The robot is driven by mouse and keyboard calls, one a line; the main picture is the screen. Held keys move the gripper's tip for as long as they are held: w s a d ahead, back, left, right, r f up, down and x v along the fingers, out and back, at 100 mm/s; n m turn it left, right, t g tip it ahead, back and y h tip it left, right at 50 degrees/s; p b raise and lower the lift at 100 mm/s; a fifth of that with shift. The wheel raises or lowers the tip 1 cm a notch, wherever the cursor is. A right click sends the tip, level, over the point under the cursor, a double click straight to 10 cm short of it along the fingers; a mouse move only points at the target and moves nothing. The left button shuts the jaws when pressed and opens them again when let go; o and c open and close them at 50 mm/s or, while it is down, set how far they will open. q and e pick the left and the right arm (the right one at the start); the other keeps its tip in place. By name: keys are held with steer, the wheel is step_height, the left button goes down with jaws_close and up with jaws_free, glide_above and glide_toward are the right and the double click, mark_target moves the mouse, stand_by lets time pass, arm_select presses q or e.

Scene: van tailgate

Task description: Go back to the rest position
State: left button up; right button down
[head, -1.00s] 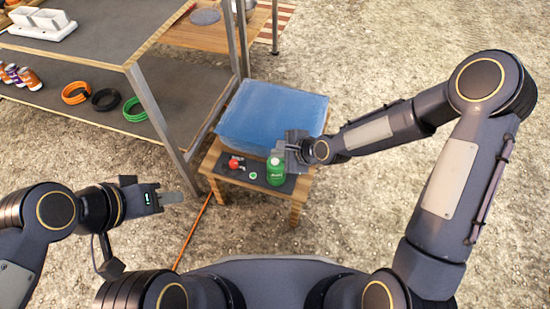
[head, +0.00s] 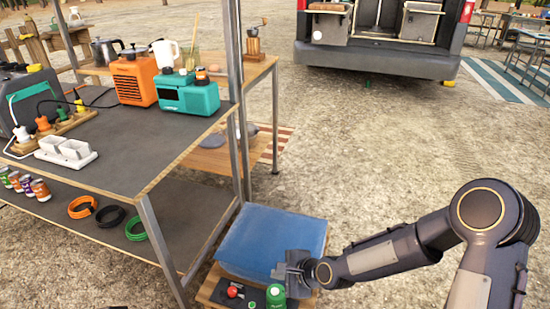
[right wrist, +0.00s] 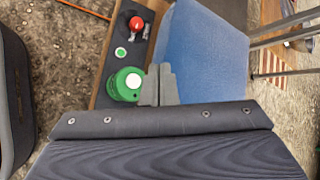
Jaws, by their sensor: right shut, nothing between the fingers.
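My right gripper (head: 283,271) is in the head view, over the small wooden table at the front edge of the blue box. It is shut and empty. Its closed fingers also show in the right wrist view (right wrist: 158,84), between the green bottle (right wrist: 126,84) and the blue box (right wrist: 203,60). The bottle stands upright and its white top faces the wrist camera. Whether the fingers touch it, I cannot tell. My left gripper is not in view; only a dark sliver shows at the bottom edge of the head view.
The small wooden table (head: 207,290) holds the blue box (head: 268,238), a red round item (head: 233,291) and the green bottle (head: 275,296). A metal-framed shelf (head: 150,168) stands close on the left. A van (head: 385,48) stands at the back. Open ground lies right of the table.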

steer(key=s+d+r+n+h, duration=0.2)
steer(key=s+d+r+n, duration=0.15)
steer(key=d+r, duration=0.3)
steer(key=s+d+r+n+h, duration=0.1)
steer(key=s+d+r+n, duration=0.25)
steer(key=d+r, duration=0.35)
steer(key=s+d+r+n, duration=0.2)
steer(key=s+d+n, duration=0.15)
steer(key=s, duration=0.45)
steer(key=s+d+r+n, duration=0.3)
steer(key=s+n, duration=0.1)
steer(key=s, duration=0.4)
step_height(320, 180, up, 30)
steer(key=p, duration=3)
steer(key=shift+s+a+f+h, duration=0.15)
steer(key=shift+a+f+h, duration=0.05)
steer(key=shift+a+h, duration=0.1)
steer(key=c, duration=2.1)
jaws_free()
steer(key=shift+c, duration=0.2)
